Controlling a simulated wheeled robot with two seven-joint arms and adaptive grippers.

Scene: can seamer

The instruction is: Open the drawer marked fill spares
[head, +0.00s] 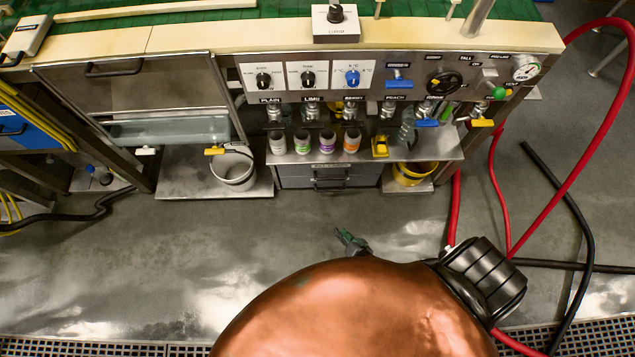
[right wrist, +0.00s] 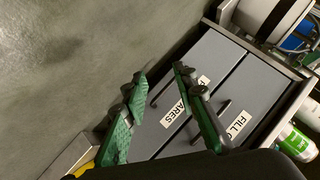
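A grey drawer unit (head: 300,182) with two stacked drawers sits under the steel shelf in the head view; both look shut. In the right wrist view, one drawer front (right wrist: 240,95) has a label starting "FILL" (right wrist: 238,124). Each front has a dark bar handle. My right gripper (head: 350,240) is open and empty, in front of the unit and apart from it. Its green fingers (right wrist: 160,78) overlap the "ARES" front in the wrist view. My left gripper is not in view.
A white bucket (head: 233,170) stands left of the drawers and a yellow bucket (head: 412,174) to the right. Several small bottles (head: 303,142) stand on the shelf above. Red hoses (head: 570,200) run at the right. The floor before the drawers is clear.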

